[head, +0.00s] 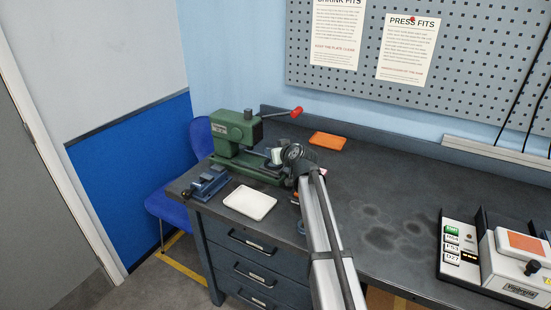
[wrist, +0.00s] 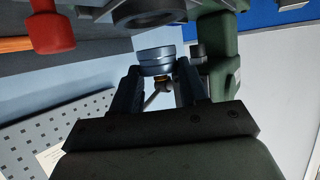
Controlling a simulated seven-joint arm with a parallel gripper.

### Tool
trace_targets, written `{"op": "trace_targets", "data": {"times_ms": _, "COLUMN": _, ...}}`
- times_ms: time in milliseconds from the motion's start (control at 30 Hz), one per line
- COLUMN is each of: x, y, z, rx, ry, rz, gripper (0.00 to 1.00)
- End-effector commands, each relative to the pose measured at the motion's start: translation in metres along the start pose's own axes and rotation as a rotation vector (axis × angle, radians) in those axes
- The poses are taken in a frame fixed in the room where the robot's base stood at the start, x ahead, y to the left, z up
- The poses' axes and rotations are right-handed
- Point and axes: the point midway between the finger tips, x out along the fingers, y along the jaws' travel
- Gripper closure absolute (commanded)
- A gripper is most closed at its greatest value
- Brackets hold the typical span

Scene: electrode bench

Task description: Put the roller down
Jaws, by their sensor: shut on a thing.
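In the wrist view my gripper (wrist: 157,76) is shut with its two dark fingers on either side of a blue-grey ringed cylinder, which I take for the roller (wrist: 155,58). A dark ring-shaped part (wrist: 148,16) shows close beyond it; whether they touch I cannot tell. In the head view my arm reaches to the front of the green press (head: 236,134), and my wrist hides most of the gripper and the roller. A white tray (head: 249,201) lies on the bench in front of the press, with nothing on it.
A small blue vise (head: 208,184) stands left of the tray near the bench edge. The press has a red-knobbed lever (head: 296,111). An orange pad (head: 327,139) lies behind. A control box (head: 515,260) stands at right. The bench (head: 400,190) between is clear.

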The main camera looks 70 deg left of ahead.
Motion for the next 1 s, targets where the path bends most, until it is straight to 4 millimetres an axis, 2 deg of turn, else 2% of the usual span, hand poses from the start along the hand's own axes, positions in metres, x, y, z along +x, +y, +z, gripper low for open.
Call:
{"op": "trace_targets", "data": {"times_ms": 200, "x": 0.01, "y": 0.0, "z": 0.024, "rx": 0.001, "ry": 0.0, "rz": 0.0, "gripper": 0.94}}
{"op": "trace_targets", "data": {"times_ms": 767, "x": 0.013, "y": 0.0, "z": 0.032, "rx": 0.0, "ry": 0.0, "rz": 0.0, "gripper": 0.94}}
{"op": "trace_targets", "data": {"times_ms": 800, "x": 0.013, "y": 0.0, "z": 0.032, "rx": 0.0, "ry": 0.0, "rz": 0.0, "gripper": 0.56}}
{"op": "trace_targets", "data": {"times_ms": 1000, "x": 0.013, "y": 0.0, "z": 0.032, "rx": 0.0, "ry": 0.0, "rz": 0.0, "gripper": 0.37}}
